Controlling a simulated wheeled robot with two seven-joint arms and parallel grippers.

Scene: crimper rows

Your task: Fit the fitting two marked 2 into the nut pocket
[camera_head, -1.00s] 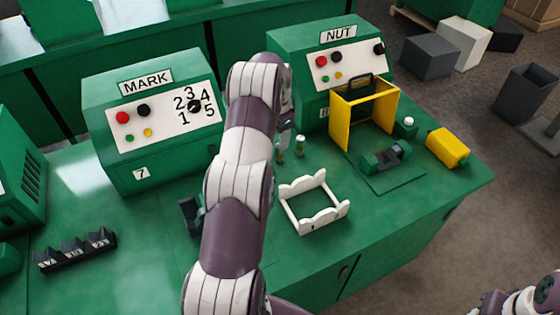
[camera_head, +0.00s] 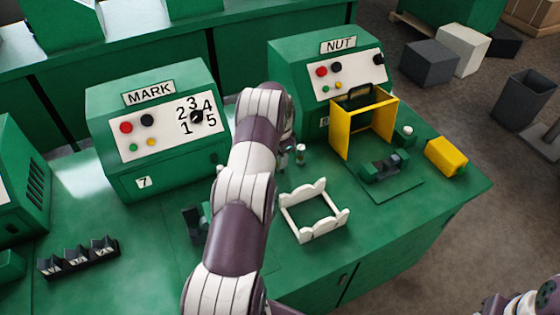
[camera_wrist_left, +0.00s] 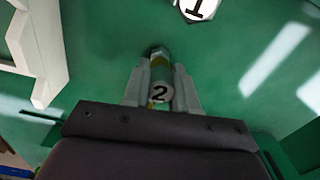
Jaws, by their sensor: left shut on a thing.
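The fitting marked 2 (camera_wrist_left: 160,92) is between the fingers of my left gripper (camera_wrist_left: 162,82) in the left wrist view. Its numbered end faces the camera, and a yellowish band and metallic far end show beyond. In the head view my left arm mostly hides this gripper (camera_head: 285,148). The fitting marked 1 (camera_wrist_left: 197,9) stands on the bench close by, and also shows right of the gripper in the head view (camera_head: 301,156). The NUT machine (camera_head: 300,75) has a dark cradle fixture (camera_head: 382,168) in front; I cannot tell its pocket clearly.
A yellow guard frame (camera_head: 341,135) stands behind the fixture, with a yellow block (camera_head: 446,156) to its right. A white open rack (camera_head: 314,210) stands on the bench in front of the fittings. The MARK machine (camera_head: 150,165) and a black numbered holder (camera_head: 78,258) are at left.

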